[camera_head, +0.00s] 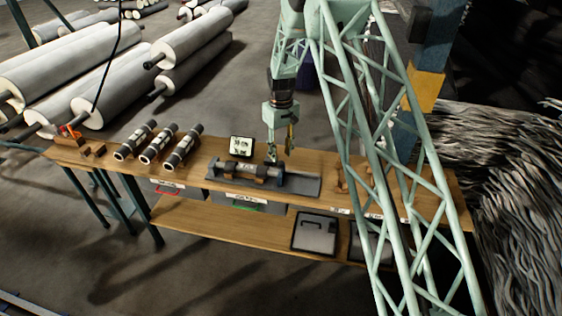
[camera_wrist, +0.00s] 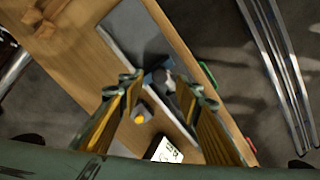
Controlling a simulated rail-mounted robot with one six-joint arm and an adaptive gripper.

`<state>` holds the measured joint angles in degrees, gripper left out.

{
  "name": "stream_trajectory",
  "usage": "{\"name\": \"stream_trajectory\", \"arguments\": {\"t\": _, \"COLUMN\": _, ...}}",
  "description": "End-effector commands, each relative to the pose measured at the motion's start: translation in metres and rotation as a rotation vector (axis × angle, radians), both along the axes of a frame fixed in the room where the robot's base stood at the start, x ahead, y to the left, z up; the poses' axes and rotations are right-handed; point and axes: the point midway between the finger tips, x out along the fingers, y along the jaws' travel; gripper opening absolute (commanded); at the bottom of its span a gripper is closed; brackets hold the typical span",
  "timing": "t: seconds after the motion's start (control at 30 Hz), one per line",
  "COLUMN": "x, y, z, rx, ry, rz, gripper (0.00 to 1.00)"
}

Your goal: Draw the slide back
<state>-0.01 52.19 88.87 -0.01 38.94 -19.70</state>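The slide fixture (camera_head: 245,172), a pale bar with brown blocks and a dark block (camera_head: 271,174) at its right part, lies on a grey plate (camera_head: 305,185) on the wooden bench. My gripper (camera_head: 281,152) hangs above the right part of the fixture, pointing down. In the wrist view my gripper (camera_wrist: 158,80) is open, its two yellow-lined fingers apart. A blue-grey block (camera_wrist: 155,78) shows below and between the fingertips, with no visible contact. The fingers and their shadows hide part of the fixture, so which piece is the slide handle cannot be told.
A small display card (camera_head: 242,146) stands behind the fixture. Several dark-ended rolls (camera_head: 160,144) lie to the left on the bench (camera_head: 215,143). Small brown blocks stand at the right, partly behind green lattice. Large grey rolls (camera_head: 195,38) lie on the floor behind.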

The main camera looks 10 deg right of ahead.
Motion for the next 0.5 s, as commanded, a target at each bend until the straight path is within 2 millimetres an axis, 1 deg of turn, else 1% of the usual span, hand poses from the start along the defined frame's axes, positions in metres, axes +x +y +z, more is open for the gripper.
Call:
{"name": "stream_trajectory", "arguments": {"t": 0.03, "x": -0.001, "y": 0.000, "z": -0.007, "rx": 0.000, "ry": 0.002, "rz": 0.000, "gripper": 0.32}}
{"name": "stream_trajectory", "arguments": {"t": 0.2, "x": -0.001, "y": 0.000, "z": -0.025, "rx": 0.001, "ry": 0.001, "rz": 0.000, "gripper": 0.32}}
{"name": "stream_trajectory", "arguments": {"t": 0.5, "x": 0.000, "y": 0.000, "z": -0.044, "rx": 0.000, "ry": 0.000, "rz": 0.000, "gripper": 0.32}}
